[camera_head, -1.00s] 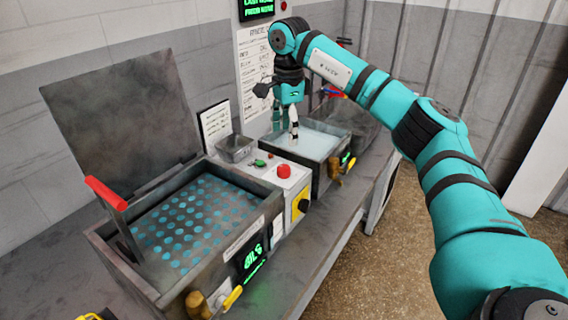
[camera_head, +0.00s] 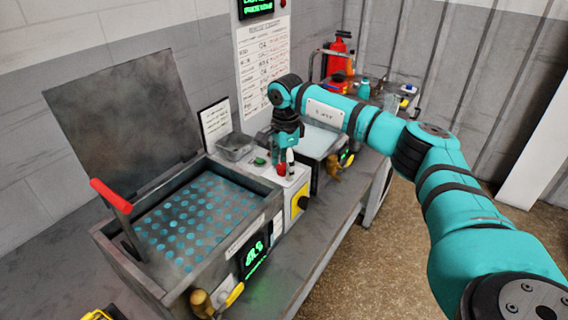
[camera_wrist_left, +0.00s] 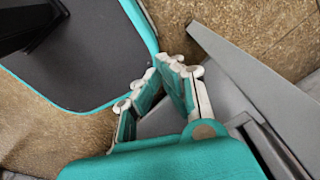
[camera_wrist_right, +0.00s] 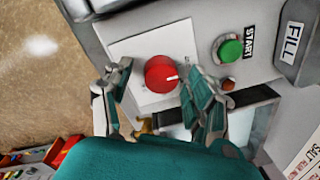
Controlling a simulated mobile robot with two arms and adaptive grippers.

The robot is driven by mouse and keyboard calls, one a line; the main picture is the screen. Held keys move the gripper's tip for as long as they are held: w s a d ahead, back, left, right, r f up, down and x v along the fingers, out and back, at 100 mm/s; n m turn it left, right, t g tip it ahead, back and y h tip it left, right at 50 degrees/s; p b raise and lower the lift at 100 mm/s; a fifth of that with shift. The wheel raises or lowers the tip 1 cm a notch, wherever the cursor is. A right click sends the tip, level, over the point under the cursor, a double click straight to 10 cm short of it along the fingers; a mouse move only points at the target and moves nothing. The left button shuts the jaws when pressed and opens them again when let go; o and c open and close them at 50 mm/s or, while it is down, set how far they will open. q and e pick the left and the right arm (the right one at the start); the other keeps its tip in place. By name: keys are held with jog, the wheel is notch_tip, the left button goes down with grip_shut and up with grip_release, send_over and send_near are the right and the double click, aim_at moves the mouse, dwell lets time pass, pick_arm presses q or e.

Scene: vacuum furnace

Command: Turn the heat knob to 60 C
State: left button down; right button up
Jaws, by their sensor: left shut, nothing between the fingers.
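A round red knob (camera_wrist_right: 161,74) with a white pointer mark sits on a white plate in the right wrist view; the pointer aims right. No scale can be read. The same red knob (camera_head: 281,169) is partly hidden by my gripper in the head view. My right gripper (camera_wrist_right: 156,82) is open, with one finger on each side of the knob and nothing held. In the head view this gripper (camera_head: 286,160) is above the control box. My left gripper (camera_wrist_left: 160,85) is shut and empty, away from the knob.
A green START button (camera_wrist_right: 230,50) and a FILL label (camera_wrist_right: 292,43) are beside the knob. A black knob on a yellow plate (camera_head: 298,205) is on the box's front. An open-lidded perforated bath (camera_head: 262,189) stands left, and a second bath (camera_head: 318,142) behind.

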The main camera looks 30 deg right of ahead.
jog(key=c, duration=1.1)
jog(key=shift+m, duration=0.4)
jog(key=m, duration=0.3)
jog(key=shift+m, duration=0.3)
jog(key=m, duration=1)
jog(key=shift+w+a+r+m+g, duration=0.1)
jog(key=shift+m+g, duration=0.2)
jog(key=shift+m, duration=2.4)
